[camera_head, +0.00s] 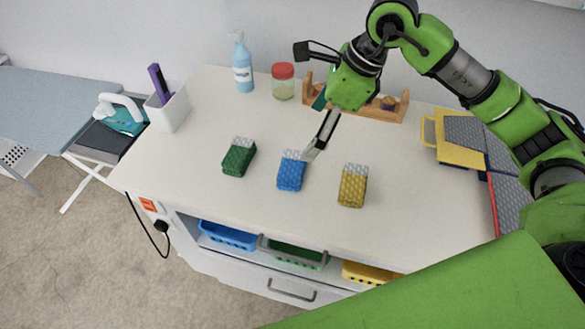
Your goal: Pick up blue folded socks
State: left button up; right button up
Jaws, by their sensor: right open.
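The blue folded socks (291,172) lie on the white tabletop, between the green folded socks (239,157) and the yellow folded socks (353,186). My right gripper (311,154) reaches down from the upper right, with its fingertips at the upper right edge of the blue socks. It is open, with nothing seen between its fingers. I cannot tell whether a finger touches the socks. My left gripper is not in view.
A spray bottle (242,66), a red-lidded jar (284,82) and a wooden rack (385,107) stand at the back. A white holder (168,109) is at left, a yellow-edged tray (446,140) at right. Blue (228,236), green (296,257) and yellow (368,273) baskets sit below the tabletop.

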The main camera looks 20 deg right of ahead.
notch_tip(320, 180, down, 2)
jog(key=w, duration=0.1)
jog(key=p, duration=0.2)
send_over(293, 164)
jog(key=d, duration=0.1)
jog(key=f, duration=0.6)
jog(key=shift+s+d+f, duration=0.1)
jog(key=shift+s+f, duration=0.05)
jog(key=shift+s, duration=0.2)
jog(key=shift+w+f, duration=0.15)
jog(key=shift+f, duration=0.15)
jog(key=x, duration=0.1)
jog(key=p+x, duration=0.2)
jog(key=x, duration=0.1)
jog(key=shift+s+d, duration=0.15)
jog(key=shift+s, duration=0.15)
jog(key=shift+w+f, duration=0.2)
jog(key=shift+f, duration=0.55)
jog(key=c, duration=1.2)
